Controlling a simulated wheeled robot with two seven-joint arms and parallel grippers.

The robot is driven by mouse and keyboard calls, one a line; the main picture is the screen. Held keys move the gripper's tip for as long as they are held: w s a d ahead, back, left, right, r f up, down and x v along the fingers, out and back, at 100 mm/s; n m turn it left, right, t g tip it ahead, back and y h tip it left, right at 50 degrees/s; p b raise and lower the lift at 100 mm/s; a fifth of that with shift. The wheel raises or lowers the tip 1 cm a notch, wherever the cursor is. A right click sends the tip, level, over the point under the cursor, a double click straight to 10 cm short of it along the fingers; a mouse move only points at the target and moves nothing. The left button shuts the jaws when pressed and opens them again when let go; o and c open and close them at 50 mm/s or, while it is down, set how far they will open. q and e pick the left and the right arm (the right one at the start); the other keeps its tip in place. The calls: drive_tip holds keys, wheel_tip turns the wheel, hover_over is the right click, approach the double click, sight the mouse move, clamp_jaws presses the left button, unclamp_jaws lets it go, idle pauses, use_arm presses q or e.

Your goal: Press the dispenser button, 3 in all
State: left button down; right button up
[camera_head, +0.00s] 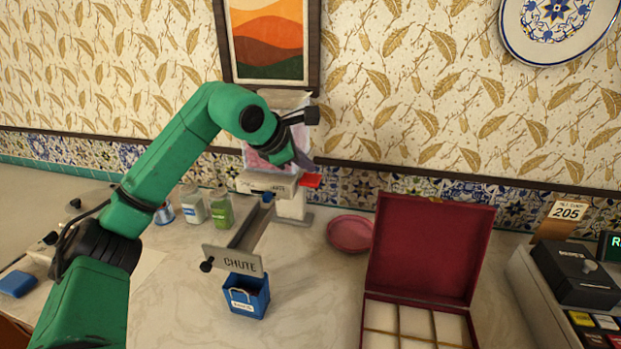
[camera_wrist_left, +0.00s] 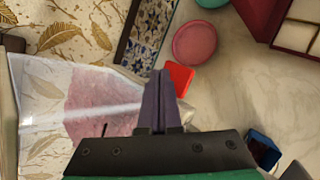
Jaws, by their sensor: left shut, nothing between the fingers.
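The dispenser (camera_head: 262,184) stands against the back wall, with a clear hopper holding something pink, mostly behind my left arm. Its red button (camera_head: 311,181) sticks out on the right side; in the left wrist view the red button (camera_wrist_left: 182,75) shows just beyond the fingers. My left gripper (camera_head: 304,161) is shut and empty, its tips pointing down close above the button. The fingers also show in the left wrist view (camera_wrist_left: 159,85), partly covering the button. I cannot tell whether they touch it. My right gripper is not in view.
A metal chute (camera_head: 232,260) slopes forward from the dispenser, with a blue box (camera_head: 246,297) at its lower end. A pink plate (camera_head: 350,233), an open red case (camera_head: 430,250) and a cash register (camera_head: 578,275) lie right.

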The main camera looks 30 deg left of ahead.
sight(308, 179)
use_arm(q)
drive_tip(key=shift+f, duration=0.4)
drive_tip(key=shift+f+b, duration=1.15)
drive_tip(key=shift+f, duration=0.2)
idle(1.2)
drive_tip(key=shift+r, duration=0.1)
drive_tip(key=shift+r+p, duration=1.65)
drive_tip(key=shift+p, duration=0.05)
wheel_tip(308, 179, up, 5)
drive_tip(key=p, duration=0.5)
drive_tip(key=shift+r, duration=0.1)
idle(1.6)
